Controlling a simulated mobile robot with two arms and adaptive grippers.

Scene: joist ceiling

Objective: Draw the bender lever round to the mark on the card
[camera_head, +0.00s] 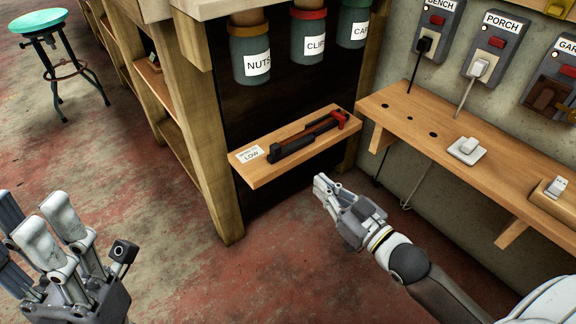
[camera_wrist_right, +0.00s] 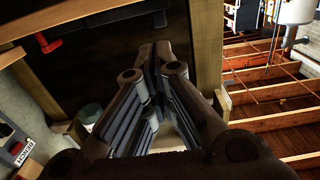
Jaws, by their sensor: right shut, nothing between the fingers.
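A dark bender-like tool (camera_head: 305,140) with a red end lies along a small wooden shelf (camera_head: 262,176) under the bench. A white card (camera_head: 250,154) reading LOW lies at the shelf's left end. Which part is the lever, and any finer mark on the card, is too small to tell. My right gripper (camera_head: 324,186) is shut and empty, in front of and below the shelf, apart from the tool. In the right wrist view its fingers (camera_wrist_right: 155,62) meet, and a red part (camera_wrist_right: 48,42) shows at upper left. My left gripper (camera_head: 88,235) is open and empty at lower left.
Labelled jars (camera_head: 251,60) hang above the shelf. A wooden ledge (camera_head: 470,150) with holes and a white switch (camera_head: 467,150) runs along the right wall below switch boxes (camera_head: 494,45). A bench post (camera_head: 205,150) stands left of the shelf. The floor in front is clear.

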